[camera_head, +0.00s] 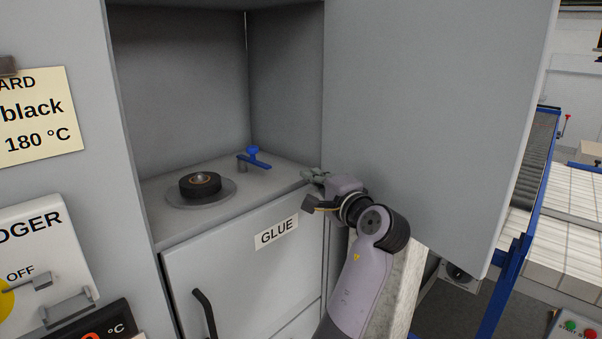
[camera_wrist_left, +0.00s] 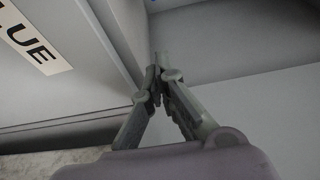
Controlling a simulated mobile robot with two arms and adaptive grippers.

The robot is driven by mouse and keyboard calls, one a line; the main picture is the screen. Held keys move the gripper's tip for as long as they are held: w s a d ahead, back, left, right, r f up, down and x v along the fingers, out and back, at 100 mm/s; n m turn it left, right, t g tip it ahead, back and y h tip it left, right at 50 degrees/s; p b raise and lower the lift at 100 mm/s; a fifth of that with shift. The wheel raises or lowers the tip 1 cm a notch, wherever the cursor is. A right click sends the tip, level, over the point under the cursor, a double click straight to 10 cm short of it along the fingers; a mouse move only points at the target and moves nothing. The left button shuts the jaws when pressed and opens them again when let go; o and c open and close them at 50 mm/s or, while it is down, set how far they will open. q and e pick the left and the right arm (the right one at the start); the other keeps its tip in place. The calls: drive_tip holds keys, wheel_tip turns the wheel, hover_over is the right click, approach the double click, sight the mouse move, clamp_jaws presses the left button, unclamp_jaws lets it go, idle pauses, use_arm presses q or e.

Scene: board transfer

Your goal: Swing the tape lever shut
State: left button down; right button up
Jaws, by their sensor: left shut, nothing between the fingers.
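The blue tape lever (camera_head: 254,157) stands on the grey shelf (camera_head: 222,219) inside the open cabinet, behind and to the right of the tape roll. The black tape roll (camera_head: 200,185) sits on a round grey plate. My left gripper (camera_head: 306,175) is at the front right corner of the shelf, to the right of the lever and apart from it. Its fingers are closed together with nothing between them, as the left wrist view (camera_wrist_left: 159,68) also shows. My right gripper is not in view.
The large grey cabinet door (camera_head: 430,110) stands open to the right, close beside my left arm. Below the shelf is a closed front with a GLUE label (camera_head: 276,232) and a black handle (camera_head: 206,314). The shelf between gripper and lever is clear.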

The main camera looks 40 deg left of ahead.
sight(283, 181)
use_arm(q)
drive_tip(key=p+x, duration=0.1)
drive_tip(key=x, duration=0.2)
drive_tip(key=p+x, duration=0.1)
drive_tip(key=x, duration=0.2)
drive_tip(key=p+x, duration=0.1)
drive_tip(key=x, duration=0.2)
drive_tip(key=shift+s+r, duration=0.1)
drive_tip(key=shift+r, duration=0.15)
drive_tip(key=s+p, duration=0.2)
drive_tip(key=s, duration=0.1)
drive_tip(key=shift+a+f, duration=0.15)
drive_tip(key=shift+s, duration=0.55)
drive_tip(key=shift+w+f, duration=0.1)
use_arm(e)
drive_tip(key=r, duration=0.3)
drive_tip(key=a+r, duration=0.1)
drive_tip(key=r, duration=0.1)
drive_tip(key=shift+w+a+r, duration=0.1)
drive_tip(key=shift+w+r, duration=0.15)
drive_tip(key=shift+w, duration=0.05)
